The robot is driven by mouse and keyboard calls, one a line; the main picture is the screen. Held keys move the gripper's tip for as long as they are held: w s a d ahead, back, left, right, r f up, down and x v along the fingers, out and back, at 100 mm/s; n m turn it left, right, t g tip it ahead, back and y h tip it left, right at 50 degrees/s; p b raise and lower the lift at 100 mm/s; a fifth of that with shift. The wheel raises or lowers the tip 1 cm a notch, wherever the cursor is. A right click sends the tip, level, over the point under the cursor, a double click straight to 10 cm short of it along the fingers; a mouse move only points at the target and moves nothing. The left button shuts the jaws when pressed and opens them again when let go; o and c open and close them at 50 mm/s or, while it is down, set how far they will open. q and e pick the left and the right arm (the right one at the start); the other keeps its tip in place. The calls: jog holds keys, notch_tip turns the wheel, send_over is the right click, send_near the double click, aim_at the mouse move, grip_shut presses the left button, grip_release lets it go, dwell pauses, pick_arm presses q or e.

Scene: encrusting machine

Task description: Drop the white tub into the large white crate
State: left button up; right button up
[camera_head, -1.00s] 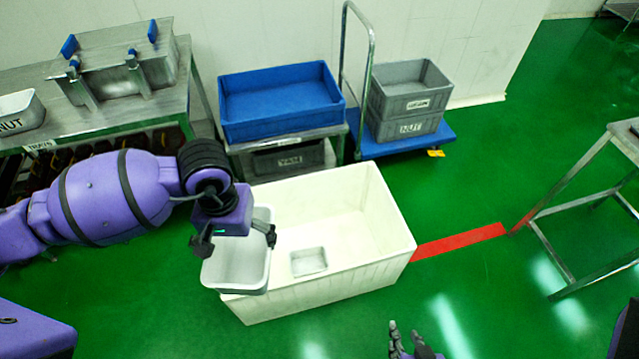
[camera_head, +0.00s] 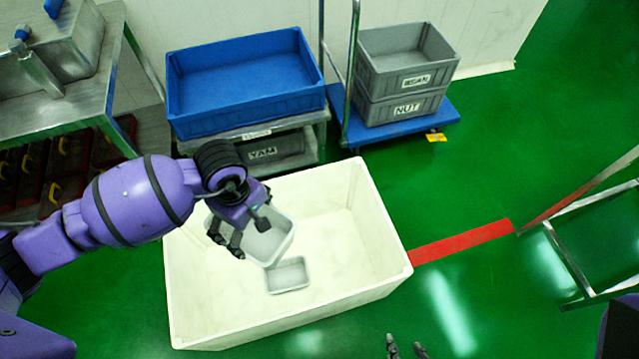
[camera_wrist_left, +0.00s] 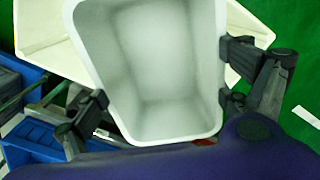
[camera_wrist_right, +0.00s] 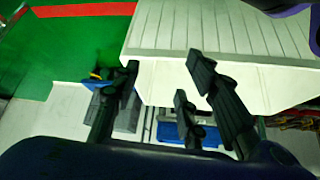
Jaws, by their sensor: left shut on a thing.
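The white tub (camera_head: 272,243) is held tilted by my left gripper (camera_head: 250,234), over the inside of the large white crate (camera_head: 375,235). In the left wrist view the tub (camera_wrist_left: 155,65) lies between the two fingers and looks empty. The gripper partly hides it in the head view. A smaller pale tub (camera_head: 288,276) lies on the crate floor, just below the held tub in the picture. My right gripper (camera_head: 406,347) shows only as fingertips at the bottom of the head view. In the right wrist view its fingers (camera_wrist_right: 165,75) are apart and empty, with the crate's outer side beyond.
A blue bin (camera_head: 245,85) stands on a rack behind the crate. Grey crates (camera_head: 405,80) sit on a blue trolley (camera_head: 440,116) at the back. A metal table (camera_head: 90,105) is at the left, a metal frame (camera_head: 590,205) at the right.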

pick_arm(q)
jog(key=f+n+b, duration=0.1)
jog(key=f, duration=0.1)
jog(key=w+f+n+b, duration=0.1)
jog(key=f+n, duration=0.1)
jog(key=w+f+n+b, duration=0.1)
jog(key=f, duration=0.1)
jog(key=shift+w+d+f, duration=0.2)
jog(key=shift+d+f, duration=0.05)
jog(key=shift+f, duration=0.15)
jog(key=w+f+n+b, duration=0.4)
jog(key=f+n+b, duration=0.2)
jog(key=f+b, duration=0.3)
jog(key=shift+d+f, duration=0.25)
jog(key=shift+f, duration=0.7)
pick_arm(e)
notch_tip(320, 180, down, 10)
jog(key=s+d, duration=0.1)
jog(key=shift+f, duration=0.2)
jog(key=shift+s, duration=0.1)
pick_arm(q)
jog(key=o, duration=1.3)
